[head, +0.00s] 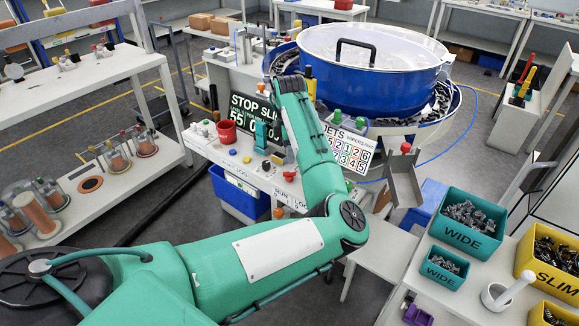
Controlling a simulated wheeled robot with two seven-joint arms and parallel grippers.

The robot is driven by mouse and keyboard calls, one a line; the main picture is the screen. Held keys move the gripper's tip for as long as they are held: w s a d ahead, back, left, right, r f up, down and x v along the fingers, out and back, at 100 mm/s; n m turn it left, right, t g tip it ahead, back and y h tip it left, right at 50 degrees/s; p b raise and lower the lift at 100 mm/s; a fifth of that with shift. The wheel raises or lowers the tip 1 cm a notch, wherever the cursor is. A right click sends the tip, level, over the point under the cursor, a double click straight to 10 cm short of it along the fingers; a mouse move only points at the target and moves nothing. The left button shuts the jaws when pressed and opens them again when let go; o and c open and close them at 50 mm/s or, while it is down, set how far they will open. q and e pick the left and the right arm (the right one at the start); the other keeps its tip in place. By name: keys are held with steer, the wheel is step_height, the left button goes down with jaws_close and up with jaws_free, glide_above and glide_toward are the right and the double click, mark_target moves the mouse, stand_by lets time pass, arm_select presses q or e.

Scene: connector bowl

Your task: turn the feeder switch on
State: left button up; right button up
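The bowl feeder (375,85) is a big blue drum with a clear lid and a black handle. In front of it is a white bench (205,147) with small coloured buttons and knobs. A label reading RUN (283,196) is on its front edge, partly behind my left arm. I cannot tell for sure which control is the feeder switch; a small red knob (289,175) sits just above that label. My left gripper (279,158) hangs beside my forearm, above the bench near these controls. Its fingers are small and partly hidden, so their opening is unclear. My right gripper is out of view.
A dark STOP sign (250,108) and a number board (349,146) stand on the bench. A blue bin (236,198) is below. Green WIDE bins (467,225) and a yellow SLIM bin (549,262) are at right.

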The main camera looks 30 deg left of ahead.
mark_target(289, 172)
arm_select(q)
step_height(289, 172, down, 7)
steer(key=shift+r+p, duration=0.1)
steer(key=shift+p, duration=0.25)
jaws_close()
